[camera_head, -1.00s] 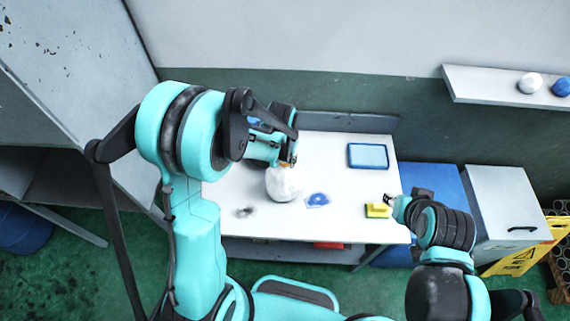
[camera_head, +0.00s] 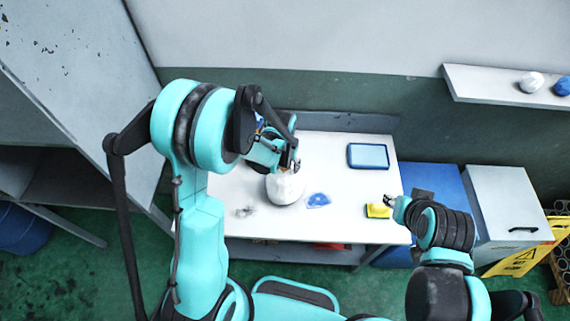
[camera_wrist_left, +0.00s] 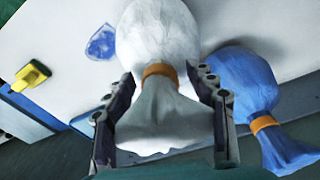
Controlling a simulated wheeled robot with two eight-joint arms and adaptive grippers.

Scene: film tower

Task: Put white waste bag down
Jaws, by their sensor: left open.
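The white waste bag (camera_head: 286,189) sits on the white table (camera_head: 340,222), below my left gripper (camera_head: 290,168). In the left wrist view, the bag (camera_wrist_left: 158,40) has an orange band round its neck and a flared top. My left gripper (camera_wrist_left: 165,108) is open, with one finger on each side of the flared top and small gaps between. My right gripper (camera_head: 390,200) is beside the yellow sponge; its fingers are too small to judge.
A blue waste bag (camera_wrist_left: 238,82) stands close beside the left gripper's finger. A blue crumpled piece (camera_head: 318,200), a small grey scrap (camera_head: 245,211), a yellow sponge (camera_head: 378,211) and a blue tray (camera_head: 368,157) lie on the table. A wall shelf (camera_head: 490,88) is at upper right.

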